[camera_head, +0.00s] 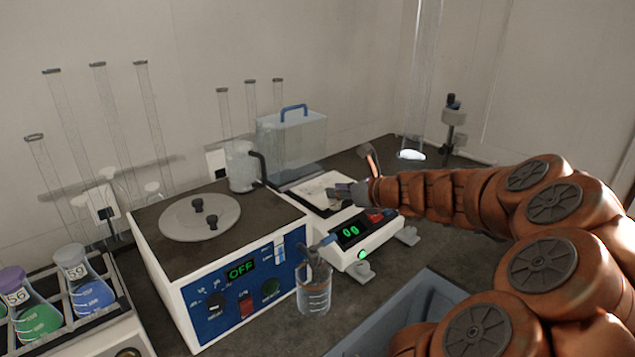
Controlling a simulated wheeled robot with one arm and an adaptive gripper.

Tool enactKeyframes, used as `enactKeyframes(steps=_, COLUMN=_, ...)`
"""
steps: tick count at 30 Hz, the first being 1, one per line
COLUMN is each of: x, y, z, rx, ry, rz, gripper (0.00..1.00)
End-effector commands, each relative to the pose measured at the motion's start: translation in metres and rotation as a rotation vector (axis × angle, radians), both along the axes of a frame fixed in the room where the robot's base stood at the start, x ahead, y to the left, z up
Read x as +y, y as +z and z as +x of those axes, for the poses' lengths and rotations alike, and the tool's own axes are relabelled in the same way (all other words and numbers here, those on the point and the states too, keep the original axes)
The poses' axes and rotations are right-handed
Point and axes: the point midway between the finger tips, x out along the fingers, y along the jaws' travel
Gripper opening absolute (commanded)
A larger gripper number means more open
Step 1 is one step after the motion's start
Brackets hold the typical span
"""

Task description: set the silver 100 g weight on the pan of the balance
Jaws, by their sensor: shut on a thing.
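The balance (382,242) is a white device with a green lit display and a red button, standing on the dark bench right of the blue-fronted machine. Its pale pan (312,189) is at the back, partly hidden by my gripper. My gripper (337,193) reaches in from the right, low over the right side of the pan. It is shut on a small grey thing, seemingly the silver 100 g weight, which is mostly hidden by the fingers. I cannot tell whether it touches the pan.
A clear box with a blue handle (292,143) stands behind the pan. A grey-blue tray (378,318) lies in front. Tall glass tubes and a flask rack are at left.

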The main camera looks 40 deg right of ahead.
Motion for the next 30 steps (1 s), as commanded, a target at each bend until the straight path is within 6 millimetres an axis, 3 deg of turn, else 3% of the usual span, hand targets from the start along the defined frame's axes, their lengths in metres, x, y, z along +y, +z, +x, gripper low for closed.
enactKeyframes(steps=16, x=-0.062, y=-0.008, z=0.066, rx=0.001, ry=-0.026, rz=-0.001, gripper=0.0)
enactKeyframes(steps=24, x=-0.083, y=-0.012, z=0.102, rx=0.002, ry=-0.022, rz=-0.002, gripper=0.0)
enactKeyframes(steps=30, x=-0.096, y=-0.014, z=0.119, rx=0.001, ry=-0.025, rz=0.0, gripper=0.0)
